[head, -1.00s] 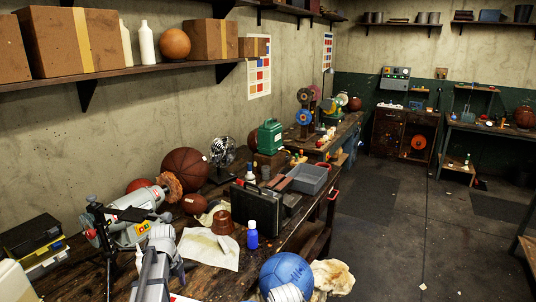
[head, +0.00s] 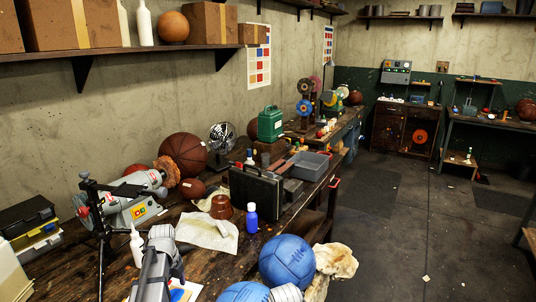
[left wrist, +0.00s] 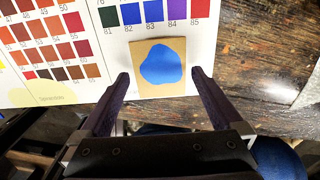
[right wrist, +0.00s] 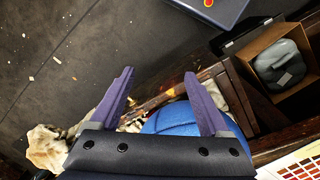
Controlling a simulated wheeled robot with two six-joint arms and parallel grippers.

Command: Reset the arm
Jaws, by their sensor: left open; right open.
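In the left wrist view my left gripper (left wrist: 161,82) is open, its fingers apart on either side of a tan card with a blue patch (left wrist: 160,62). The card lies on a printed colour chart (left wrist: 60,98); nothing shows gripped. In the right wrist view my right gripper (right wrist: 160,82) is open and empty, with a blue ball (right wrist: 172,120) partly visible behind its fingers. In the head view my arms come in at the bottom edge and their fingertips cannot be made out.
The wooden bench (head: 85,265) holds a machine (head: 135,205), a black case (head: 256,190), a blue bottle (head: 252,217), a white bottle (head: 136,246) and a brown ball (head: 184,153). A crumpled cloth (head: 336,261) lies beside the blue ball. The floor (head: 410,235) to the right is mostly clear.

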